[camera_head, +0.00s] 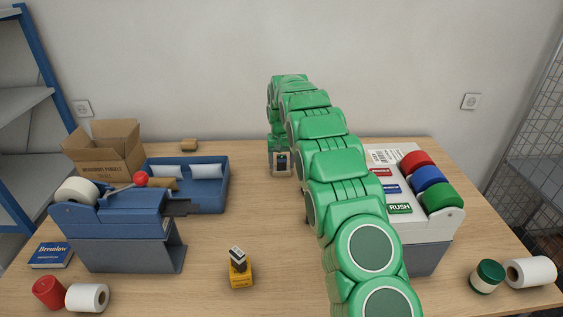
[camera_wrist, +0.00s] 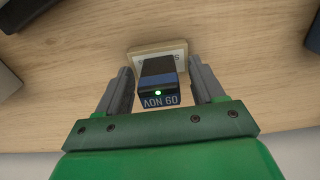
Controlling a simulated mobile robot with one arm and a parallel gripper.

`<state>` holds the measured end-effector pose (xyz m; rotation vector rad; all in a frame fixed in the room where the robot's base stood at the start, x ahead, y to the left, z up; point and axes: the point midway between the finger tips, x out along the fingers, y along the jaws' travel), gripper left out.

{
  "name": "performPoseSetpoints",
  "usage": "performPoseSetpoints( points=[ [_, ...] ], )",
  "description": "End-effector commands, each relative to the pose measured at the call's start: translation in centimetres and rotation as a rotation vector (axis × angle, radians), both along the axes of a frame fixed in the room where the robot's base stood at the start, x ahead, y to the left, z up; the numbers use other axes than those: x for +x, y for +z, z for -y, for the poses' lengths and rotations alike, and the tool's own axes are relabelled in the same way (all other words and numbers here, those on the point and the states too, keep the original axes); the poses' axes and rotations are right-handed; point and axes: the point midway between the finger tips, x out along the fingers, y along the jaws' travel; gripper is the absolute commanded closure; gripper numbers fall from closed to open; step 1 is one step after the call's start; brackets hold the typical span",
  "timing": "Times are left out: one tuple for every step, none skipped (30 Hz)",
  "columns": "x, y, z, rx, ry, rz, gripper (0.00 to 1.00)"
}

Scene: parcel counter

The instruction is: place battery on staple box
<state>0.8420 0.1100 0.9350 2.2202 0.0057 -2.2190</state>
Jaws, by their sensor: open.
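The battery (camera_wrist: 158,80), a dark blue block with a grey-black top, a green light and white lettering, is between my gripper's fingers in the wrist view. A pale cream box (camera_wrist: 142,54) with faint print, which looks like the staple box, is under it. The battery appears to sit on this box, though the contact is partly hidden. My gripper (camera_wrist: 160,74) is open around the battery, with a gap on each side. In the head view the battery (camera_head: 282,161) shows small and dark at the far end of my arm.
A yellow box (camera_head: 241,276) with a small dark-and-white item on it stands at front centre. A blue tray (camera_head: 221,194), a tape dispenser (camera_head: 110,220) and an open carton (camera_head: 104,154) are at left. A stand with coloured rolls (camera_head: 425,246) is at right.

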Motion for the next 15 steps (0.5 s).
performPoseSetpoints(
  points=[
    [0.0, 0.1, 0.0, 0.000, 0.000, 0.000, 0.32],
    [0.0, 0.2, 0.0, 0.000, 0.000, 0.001, 0.32],
    [0.0, 0.5, 0.0, 0.000, 0.000, 0.001, 0.32],
    [0.0, 0.7, 0.0, 0.000, 0.000, 0.002, 0.32],
    [0.1, 1.1, 0.0, 0.000, 0.000, 0.002, 0.32],
    [0.1, 1.6, 0.0, 0.000, 0.000, 0.002, 0.32],
    [0.0, 2.0, 0.0, 0.000, 0.000, 0.002, 0.32],
    [0.0, 2.5, 0.0, 0.000, 0.000, 0.002, 0.32],
    [0.1, 3.1, 0.0, 0.000, 0.000, 0.003, 0.32],
    [0.1, 3.7, 0.0, 0.001, 0.000, 0.004, 0.32],
    [0.1, 4.2, 0.0, 0.001, 0.000, 0.004, 0.32],
    [0.1, 5.0, 0.0, 0.000, 0.000, 0.003, 0.32],
    [0.0, 5.5, 0.0, 0.000, 0.000, 0.002, 0.32],
    [0.1, 6.1, 0.0, 0.000, 0.000, 0.003, 0.32],
    [0.1, 6.9, 0.0, 0.001, 0.000, 0.005, 0.32]
  ],
)
